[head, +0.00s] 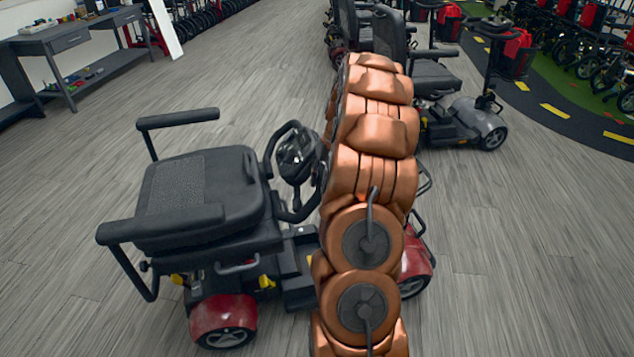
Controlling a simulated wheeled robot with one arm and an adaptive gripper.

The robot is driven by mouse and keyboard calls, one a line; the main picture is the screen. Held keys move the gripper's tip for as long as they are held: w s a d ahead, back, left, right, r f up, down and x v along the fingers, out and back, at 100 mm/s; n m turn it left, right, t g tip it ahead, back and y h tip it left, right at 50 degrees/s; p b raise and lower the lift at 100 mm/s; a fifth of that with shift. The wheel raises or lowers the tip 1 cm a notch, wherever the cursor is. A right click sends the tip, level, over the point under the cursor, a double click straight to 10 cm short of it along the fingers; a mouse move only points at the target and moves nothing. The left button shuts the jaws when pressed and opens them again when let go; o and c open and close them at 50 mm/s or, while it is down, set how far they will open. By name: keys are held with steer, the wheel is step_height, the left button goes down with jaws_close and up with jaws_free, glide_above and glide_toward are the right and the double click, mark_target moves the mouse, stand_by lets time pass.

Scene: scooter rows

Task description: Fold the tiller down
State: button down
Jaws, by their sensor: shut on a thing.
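The tiller (297,157) belongs to a scooter with red and black body parts, left of my copper arm. Its black head with loop handles stands raised in front of the black seat (205,192), and its left handle comes close to the seat's right side. My arm crosses in front of the scooter and hides the tiller's right side and much of the front deck. My gripper is hidden behind my arm, so I cannot see its fingers or whether they touch the tiller.
A red rear fender (222,315) and a black armrest (178,119) show on the scooter. Another scooter (470,122) stands behind, at the upper right. A grey desk (68,42) is at the upper left. The wood floor (70,215) on the left is clear.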

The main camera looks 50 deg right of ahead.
steer(key=shift+s+d+r, duration=0.2)
steer(key=shift+d+r, duration=0.2)
steer(key=c, duration=0.8)
jaws_free()
steer(key=v, duration=1.2)
steer(key=shift+s, duration=0.1)
